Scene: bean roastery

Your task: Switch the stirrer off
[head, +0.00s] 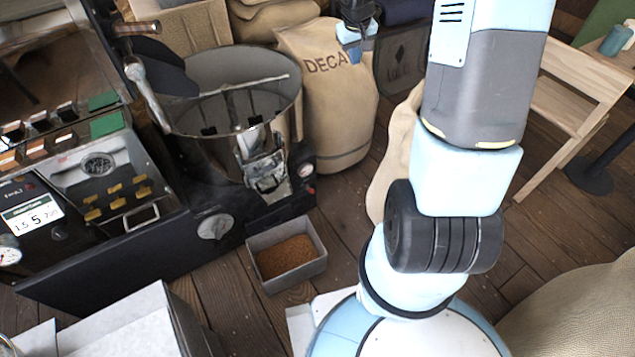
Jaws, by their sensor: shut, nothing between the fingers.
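The stirrer (242,100) is a set of bars with dark paddles inside the round, dark-walled cooling bin (290,98). A round silver knob (215,226) sits on the black front of the machine below the bin. A dark knob (60,231) sits beside the lit number display at the left. No label shows which one works the stirrer. My gripper (351,50) is small at the top of the head view, in front of the DECAF sack. It is shut and empty, well right of and above the silver knob.
A grey box of brown grounds (262,283) stands on the floor below the bin. The DECAF sack (335,125) stands right of the bin. A metal chute (268,172) juts from the bin's front. A wooden stand (560,105) is at right.

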